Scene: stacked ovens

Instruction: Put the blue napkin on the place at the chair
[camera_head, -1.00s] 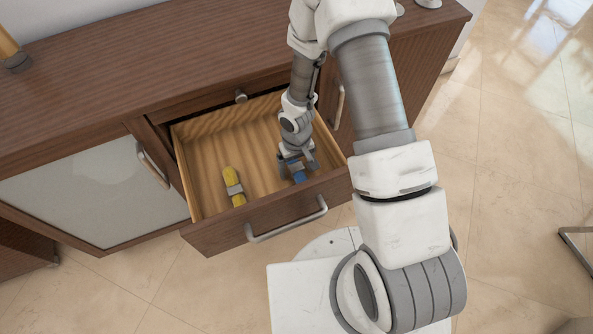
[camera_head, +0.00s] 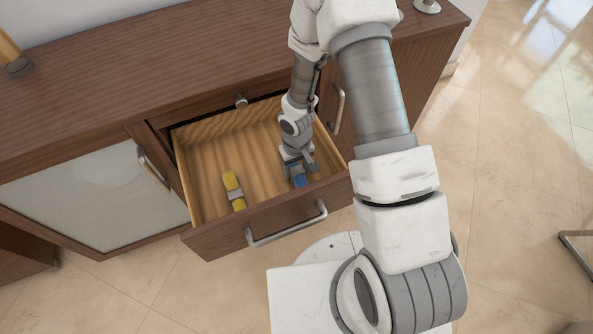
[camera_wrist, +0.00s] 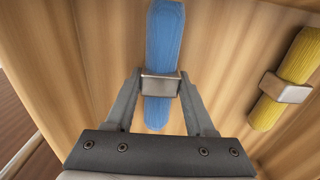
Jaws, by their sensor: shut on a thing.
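The blue napkin (camera_wrist: 165,42) is rolled in a metal ring (camera_wrist: 160,84) and lies in the open wooden drawer. In the head view the blue napkin (camera_head: 299,181) shows only in part below my gripper, near the drawer's front right. My gripper (camera_head: 298,172) reaches down into the drawer from above. In the wrist view my gripper (camera_wrist: 158,84) has its two fingers on either side of the ring, shut on the napkin at the ring. The chair and the place at it cannot be made out.
A yellow napkin (camera_head: 233,189) in a ring lies to the left in the same drawer (camera_head: 205,150); it also shows in the wrist view (camera_wrist: 290,85). The drawer's front panel (camera_head: 270,218) and side walls stand around my gripper. The cabinet top (camera_head: 150,70) is mostly clear.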

